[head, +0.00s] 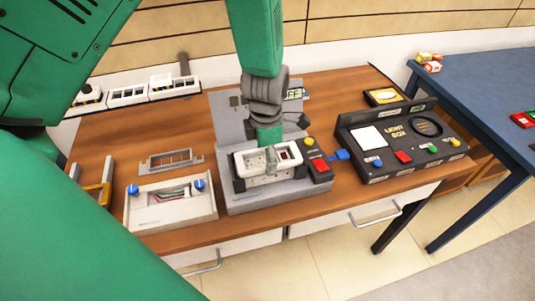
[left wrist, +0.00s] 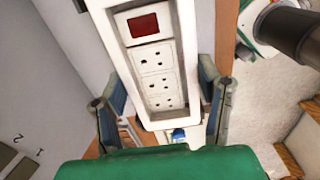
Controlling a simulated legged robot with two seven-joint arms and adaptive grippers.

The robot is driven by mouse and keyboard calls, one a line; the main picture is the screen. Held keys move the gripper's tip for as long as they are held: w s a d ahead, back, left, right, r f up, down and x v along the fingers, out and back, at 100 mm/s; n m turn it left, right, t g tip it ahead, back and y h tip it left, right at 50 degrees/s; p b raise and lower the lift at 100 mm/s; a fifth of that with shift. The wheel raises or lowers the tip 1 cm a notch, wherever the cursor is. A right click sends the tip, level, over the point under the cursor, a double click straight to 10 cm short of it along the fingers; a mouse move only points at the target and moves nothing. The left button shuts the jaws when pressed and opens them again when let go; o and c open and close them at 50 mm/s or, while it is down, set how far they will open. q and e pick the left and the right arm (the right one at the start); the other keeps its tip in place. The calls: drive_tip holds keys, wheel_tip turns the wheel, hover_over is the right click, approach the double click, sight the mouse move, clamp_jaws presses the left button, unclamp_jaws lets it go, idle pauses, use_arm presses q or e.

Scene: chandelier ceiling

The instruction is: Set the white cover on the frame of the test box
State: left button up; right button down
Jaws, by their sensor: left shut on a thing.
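My left gripper (head: 269,145) points down over the grey test box (head: 236,200) in the middle of the wooden bench. It is shut on the white cover (head: 241,161), a rounded rectangular piece, at the box's top. In the left wrist view the white cover (left wrist: 111,48) lies between the two fingers (left wrist: 163,110), around a red window and several sockets. The gripper hides the cover's middle in the head view. I cannot tell whether the cover touches the frame below it. My right gripper is not in view.
A white box with blue knobs and wires (head: 170,213) and a grey bracket (head: 170,160) stand left. A red switch block (head: 319,170) and the black light box (head: 398,142) stand right. White socket strips (head: 127,95) line the back left. A blue table (head: 472,90) is farther right.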

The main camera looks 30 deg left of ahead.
use_arm(q)
drive_tip(key=shift+s+f, duration=0.3)
drive_tip(key=shift+c, duration=0.7)
drive_tip(key=o, duration=1.5)
drive_tip(key=shift+a, duration=0.15)
drive_tip(key=shift+w+a, duration=0.15)
drive_tip(key=shift+r, duration=0.2)
drive_tip(key=r+p, duration=0.2)
drive_tip(key=p, duration=0.1)
drive_tip(key=shift+d+r, duration=0.25)
drive_tip(key=shift+r, duration=0.15)
drive_tip(key=r+p, duration=0.3)
drive_tip(key=p, duration=0.1)
drive_tip(key=shift+a, duration=0.2)
